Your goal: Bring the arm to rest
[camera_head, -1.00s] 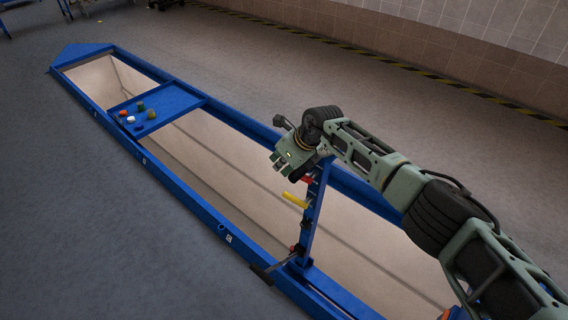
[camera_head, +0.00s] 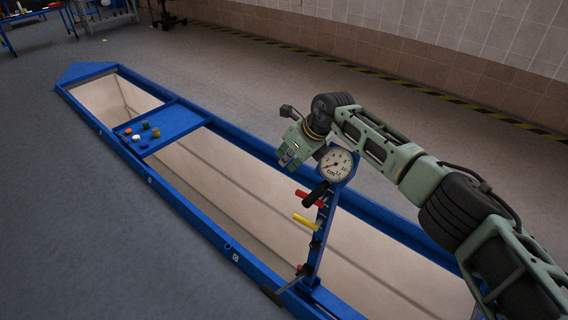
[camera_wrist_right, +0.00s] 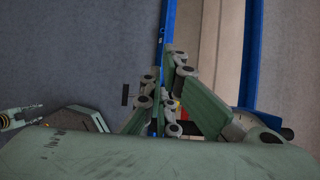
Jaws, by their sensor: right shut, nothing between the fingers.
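My right arm comes in from the right in the head view. Its right gripper (camera_head: 287,160) is shut and empty, just left of the round gauge (camera_head: 335,164) on top of the blue jack post. The gripper is apart from the red handle (camera_head: 309,198) and the yellow handle (camera_head: 305,221) below it. In the right wrist view the linked fingers of the same gripper (camera_wrist_right: 167,82) are close together, with parts of the jack hidden behind them. My left gripper is not in the head view; a green gripper part (camera_wrist_right: 22,113) shows at the left edge of the wrist view.
The jack post (camera_head: 318,245) stands across a long pit with a blue frame (camera_head: 190,208). A blue tray (camera_head: 172,122) with several coloured knobs spans the pit farther off. Grey floor (camera_head: 60,230) lies clear at left. A tiled wall is at the back.

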